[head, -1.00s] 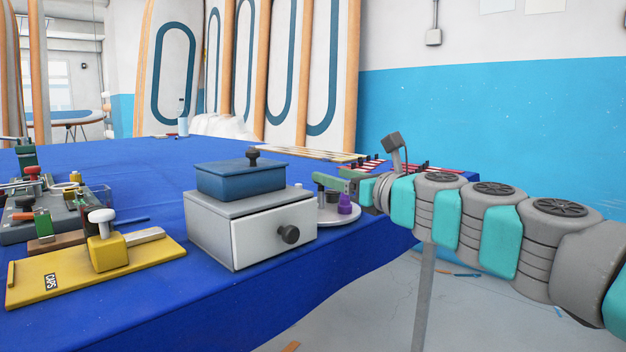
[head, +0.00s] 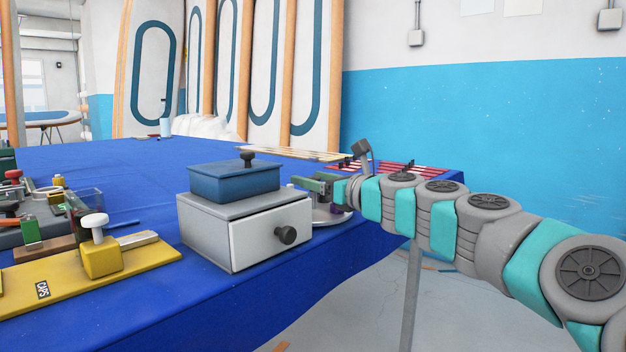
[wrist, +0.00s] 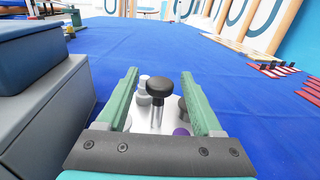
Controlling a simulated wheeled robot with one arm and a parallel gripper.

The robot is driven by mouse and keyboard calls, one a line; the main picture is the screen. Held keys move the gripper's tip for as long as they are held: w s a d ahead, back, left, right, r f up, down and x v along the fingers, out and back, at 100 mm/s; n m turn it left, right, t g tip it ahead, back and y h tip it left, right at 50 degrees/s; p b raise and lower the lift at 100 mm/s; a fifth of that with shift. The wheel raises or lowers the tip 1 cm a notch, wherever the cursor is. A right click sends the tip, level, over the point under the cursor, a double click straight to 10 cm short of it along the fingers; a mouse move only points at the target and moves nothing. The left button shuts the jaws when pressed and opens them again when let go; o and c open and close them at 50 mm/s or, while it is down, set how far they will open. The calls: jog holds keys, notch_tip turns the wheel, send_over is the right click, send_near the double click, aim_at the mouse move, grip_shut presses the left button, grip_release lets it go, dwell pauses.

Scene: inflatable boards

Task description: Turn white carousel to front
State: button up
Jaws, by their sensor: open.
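The white carousel (head: 328,219) is a round plate at the table's right edge, beside the grey drawer box and partly hidden by it and by my arm. In the wrist view, its white top (wrist: 172,118) lies below my gripper (wrist: 160,73). A black-capped knob (wrist: 158,86) on a metal post stands between the two green fingers, with visible gaps on both sides. A pale grey peg (wrist: 143,89), a purple piece (wrist: 181,132) and other grey pieces stand around the post. My gripper also shows in the head view (head: 308,184), open and empty.
The grey box (head: 215,232) with a white drawer and a blue lidded box (head: 235,184) stands close left of my gripper. A yellow board (head: 60,278) lies further left. Red and white strips (head: 400,168) lie behind.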

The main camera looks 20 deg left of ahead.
jog(key=shift+a, duration=0.1)
grip_shut()
dwell(0.5)
dwell(0.9)
